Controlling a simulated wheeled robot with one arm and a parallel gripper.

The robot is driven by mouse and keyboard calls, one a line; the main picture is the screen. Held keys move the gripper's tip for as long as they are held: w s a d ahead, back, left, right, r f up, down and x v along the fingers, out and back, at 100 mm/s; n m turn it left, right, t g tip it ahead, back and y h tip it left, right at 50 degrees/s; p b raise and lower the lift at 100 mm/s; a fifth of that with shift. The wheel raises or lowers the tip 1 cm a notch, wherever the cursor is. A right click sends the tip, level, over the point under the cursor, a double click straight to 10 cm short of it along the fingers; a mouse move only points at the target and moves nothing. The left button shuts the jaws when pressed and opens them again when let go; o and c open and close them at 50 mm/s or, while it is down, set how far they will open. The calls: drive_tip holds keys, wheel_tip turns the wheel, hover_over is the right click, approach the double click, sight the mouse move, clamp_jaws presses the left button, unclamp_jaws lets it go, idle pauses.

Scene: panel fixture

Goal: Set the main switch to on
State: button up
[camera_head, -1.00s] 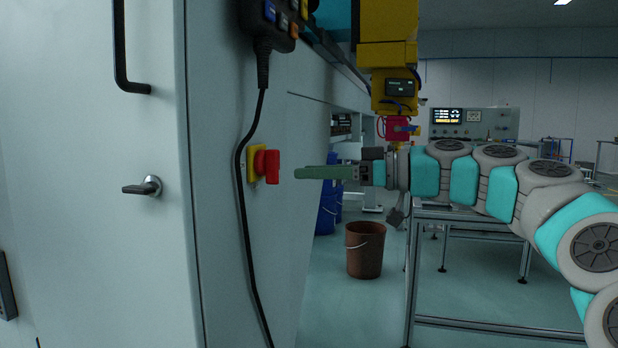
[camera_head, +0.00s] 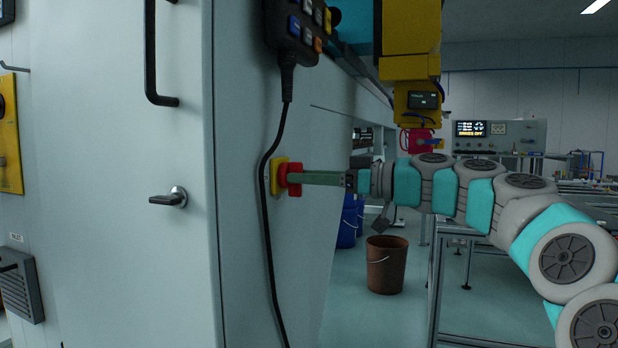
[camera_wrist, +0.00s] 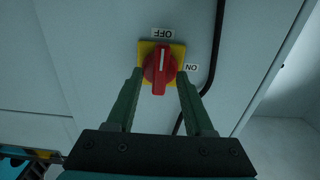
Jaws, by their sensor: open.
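The main switch (camera_head: 283,176) is a red rotary handle on a yellow plate on the side panel of the grey cabinet. It also shows in the wrist view (camera_wrist: 160,72), where its white mark points to the OFF label (camera_wrist: 163,33). The ON label (camera_wrist: 191,67) is to the right of the plate. My gripper (camera_head: 297,178) has reached the switch from the right. In the wrist view its two green fingers (camera_wrist: 160,83) are open, one on each side of the red handle. I cannot tell whether they touch it.
A black cable (camera_head: 268,215) hangs from a button pendant (camera_head: 300,28) just left of the switch; it passes right of the plate in the wrist view. The cabinet door has a lever handle (camera_head: 168,199). A brown bucket (camera_head: 386,266) stands on the floor.

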clamp_jaws()
idle(0.3)
idle(0.5)
drive_tip(key=shift+m+p, duration=7.5)
drive_tip(key=shift+m, duration=1.5)
